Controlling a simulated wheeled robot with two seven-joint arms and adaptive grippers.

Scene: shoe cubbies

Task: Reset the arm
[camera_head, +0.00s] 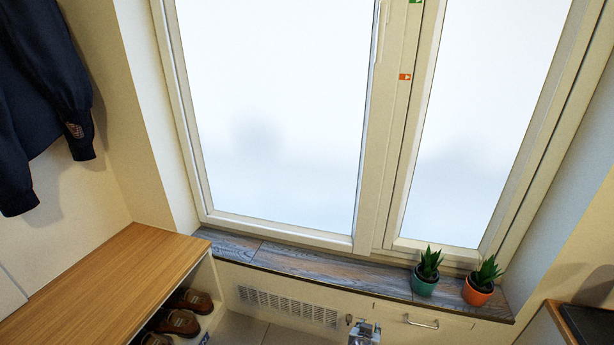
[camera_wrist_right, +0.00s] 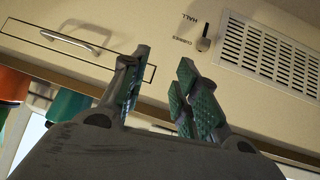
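My right gripper (camera_head: 364,333) shows at the bottom edge of the head view, in front of the panel under the window sill. In the right wrist view the right gripper (camera_wrist_right: 164,62) has its two green-padded fingers apart, with nothing between them. Beyond the fingers is a cream panel (camera_wrist_right: 150,25), which appears upside down in this view. My left gripper and left arm are not in view.
A drawer handle (camera_head: 421,323) and a vent grille (camera_head: 288,305) are on the panel. Two potted plants, green (camera_head: 425,284) and orange (camera_head: 478,291), stand on the sill (camera_head: 310,262). A wooden-topped cubby (camera_head: 110,280) with shoes (camera_head: 178,322) is left.

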